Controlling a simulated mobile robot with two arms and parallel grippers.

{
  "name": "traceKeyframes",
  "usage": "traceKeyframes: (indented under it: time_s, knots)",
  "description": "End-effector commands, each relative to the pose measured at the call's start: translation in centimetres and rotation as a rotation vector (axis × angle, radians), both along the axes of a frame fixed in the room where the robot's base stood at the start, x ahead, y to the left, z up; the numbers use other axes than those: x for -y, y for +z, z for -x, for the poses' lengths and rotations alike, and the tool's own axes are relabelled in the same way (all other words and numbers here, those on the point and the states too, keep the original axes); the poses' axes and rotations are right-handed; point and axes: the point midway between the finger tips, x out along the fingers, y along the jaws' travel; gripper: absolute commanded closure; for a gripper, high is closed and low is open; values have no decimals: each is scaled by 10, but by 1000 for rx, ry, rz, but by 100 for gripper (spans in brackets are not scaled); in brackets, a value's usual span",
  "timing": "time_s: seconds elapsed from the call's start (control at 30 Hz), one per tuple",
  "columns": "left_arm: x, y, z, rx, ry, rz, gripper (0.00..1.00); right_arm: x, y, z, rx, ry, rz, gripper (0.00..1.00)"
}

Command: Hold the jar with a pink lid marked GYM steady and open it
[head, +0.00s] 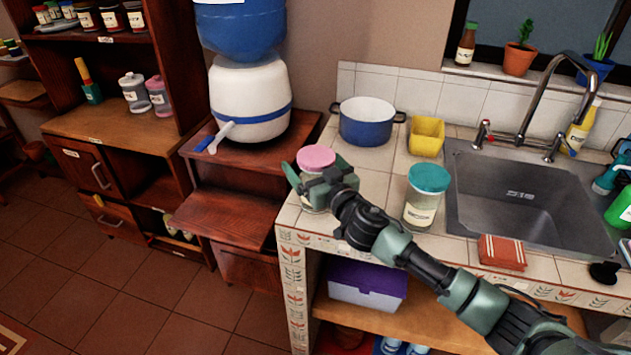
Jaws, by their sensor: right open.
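A glass jar with a pink lid (316,157) stands upright at the left front corner of the tiled counter. My right gripper (318,177) is open at this jar, just below the lid, and covers much of its body. I cannot tell whether the fingers touch the glass, and no label on it can be read. Another jar with a pink lid (158,97) stands on the wooden cabinet at the left, its label too small to read. My left gripper is not in view.
A jar with a teal lid (422,204) stands right of my right gripper. Behind are a blue pot (366,125) and a yellow container (426,137). The sink (520,190) is at the right, with a red-brown cloth or sponge (501,252) in front. A water dispenser (249,100) stands left.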

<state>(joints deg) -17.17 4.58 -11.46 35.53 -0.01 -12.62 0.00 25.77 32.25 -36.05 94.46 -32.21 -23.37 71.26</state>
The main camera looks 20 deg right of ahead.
Motion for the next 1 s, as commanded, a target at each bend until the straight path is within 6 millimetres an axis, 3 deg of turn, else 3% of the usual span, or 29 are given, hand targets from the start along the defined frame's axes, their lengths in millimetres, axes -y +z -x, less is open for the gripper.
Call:
traceKeyframes:
  time_s: [0.3,0.63,1.0]
  knots:
    - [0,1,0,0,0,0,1,-1,0,-6,0,1,0,3]
    - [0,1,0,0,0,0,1,-1,-1,-5,-1,0,0,93]
    - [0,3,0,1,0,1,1,-1,9,-6,4,-1,0,93]
